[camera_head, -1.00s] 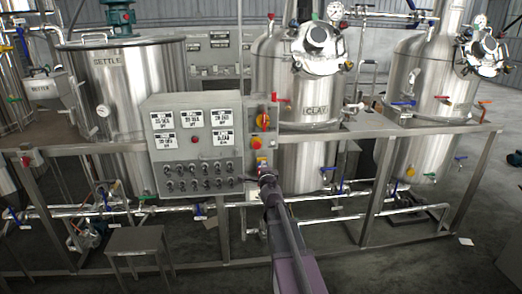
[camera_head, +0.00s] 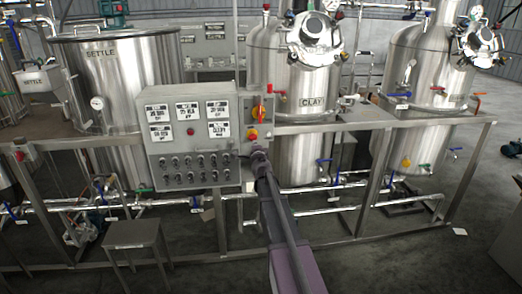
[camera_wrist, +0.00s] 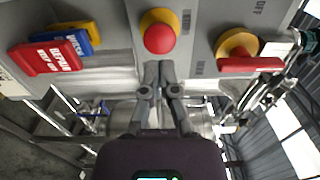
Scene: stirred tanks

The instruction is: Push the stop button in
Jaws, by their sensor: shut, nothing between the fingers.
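The stop button is a red mushroom head on a yellow collar. It sits on the right side of the grey control panel (camera_head: 190,185), low and near the edge, and shows small in the head view (camera_head: 252,134). In the wrist view the stop button (camera_wrist: 159,38) is large, at the top middle. My gripper (camera_wrist: 160,66) is shut and empty, its fingertips at the lower edge of the red head in that picture. I cannot tell whether they touch it. In the head view my gripper (camera_head: 258,152) is just below the button.
A red-handled rotary switch on a yellow plate (camera_wrist: 237,46) is right of the button in the wrist view. Red, blue and yellow tags (camera_wrist: 48,57) hang to the left. Steel tanks (camera_head: 300,90) and frame rails (camera_head: 400,125) stand behind. A small stool (camera_head: 135,236) stands at front left.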

